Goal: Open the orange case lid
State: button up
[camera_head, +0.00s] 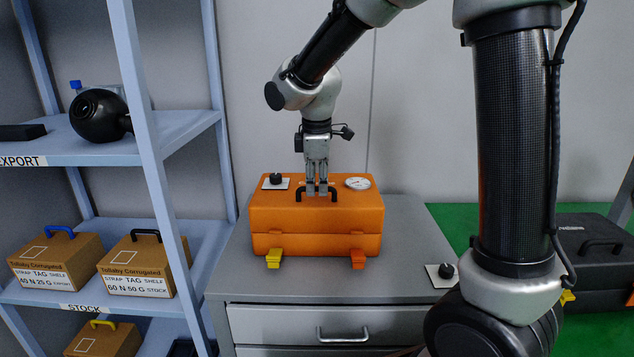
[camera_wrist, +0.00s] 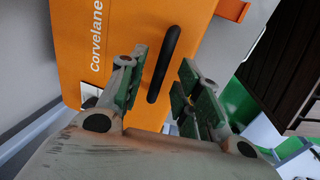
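The orange case (camera_head: 318,220) stands on the grey drawer cabinet, its lid down on its base. A black handle (camera_head: 299,195) is on top of the lid. On the front are a yellow latch (camera_head: 273,259) at left and an orange latch (camera_head: 358,259) at right; whether they are fastened is unclear. My gripper (camera_head: 317,190) points down at the handle. In the wrist view my gripper (camera_wrist: 163,95) is open, with the handle (camera_wrist: 165,62) in line with the gap between its green-padded fingers. A gap shows on each side, and the orange lid (camera_wrist: 110,30) lies beyond.
A black knob (camera_head: 276,178) on a white plate and a round dial (camera_head: 358,183) sit on the lid. Another knob (camera_head: 446,270) is on the cabinet top (camera_head: 410,255). A shelf (camera_head: 180,128) with cartons stands left; a dark case (camera_head: 592,250) is on green at right.

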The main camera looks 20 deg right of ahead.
jog(key=shift+f, duration=0.2)
grip_shut()
jog(key=shift+w+r, duration=0.1)
jog(key=shift+r, duration=0.05)
